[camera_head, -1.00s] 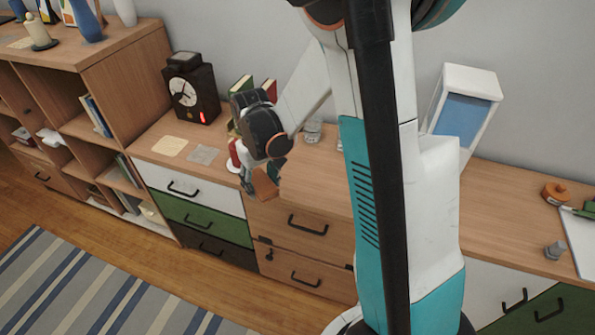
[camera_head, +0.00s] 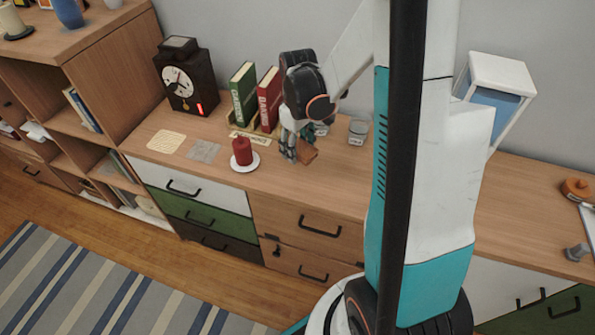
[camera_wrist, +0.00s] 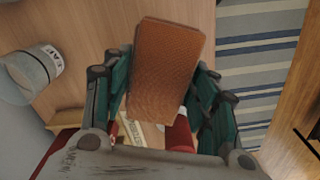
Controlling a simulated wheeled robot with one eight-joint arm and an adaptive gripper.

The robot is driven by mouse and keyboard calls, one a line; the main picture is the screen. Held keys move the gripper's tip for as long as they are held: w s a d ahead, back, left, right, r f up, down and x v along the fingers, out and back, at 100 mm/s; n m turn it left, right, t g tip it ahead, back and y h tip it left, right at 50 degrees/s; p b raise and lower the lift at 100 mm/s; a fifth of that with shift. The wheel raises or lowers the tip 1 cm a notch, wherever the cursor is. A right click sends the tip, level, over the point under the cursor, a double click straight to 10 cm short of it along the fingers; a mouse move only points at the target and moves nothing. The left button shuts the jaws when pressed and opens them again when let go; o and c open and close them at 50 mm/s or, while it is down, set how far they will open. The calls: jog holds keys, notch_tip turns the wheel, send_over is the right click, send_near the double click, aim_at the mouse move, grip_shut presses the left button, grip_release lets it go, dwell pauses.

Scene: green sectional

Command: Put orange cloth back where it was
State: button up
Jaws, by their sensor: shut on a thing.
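The orange cloth (camera_head: 305,156) is a small orange-brown rectangle. My gripper (camera_head: 297,148) is shut on it, over the wooden cabinet top (camera_head: 335,185). In the wrist view the cloth (camera_wrist: 167,65) sticks out between the teal-sided fingers (camera_wrist: 160,95) and looks flat and stiff. Its near end is between the fingers. I cannot tell whether its lower edge touches the cabinet top. A beige cloth (camera_head: 167,141) and a grey cloth (camera_head: 203,152) lie flat side by side to the left, left of the red candle.
A red candle (camera_head: 242,152) on a white saucer (camera_head: 246,167) stands just left of my gripper. Green (camera_head: 243,94) and red (camera_head: 268,99) books stand behind, with a black clock (camera_head: 184,80) at far left. A glass (camera_head: 357,130) stands to the right.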

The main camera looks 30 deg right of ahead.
aim_at(298, 174)
notch_tip(298, 174, down, 9)
jog(key=b, duration=0.3)
jog(key=shift+f, duration=0.2)
jog(key=shift+f, duration=0.2)
jog(key=o, duration=1.2)
notch_tip(298, 174, up, 12)
jog(key=p, duration=0.4)
jog(key=shift+r, duration=0.2)
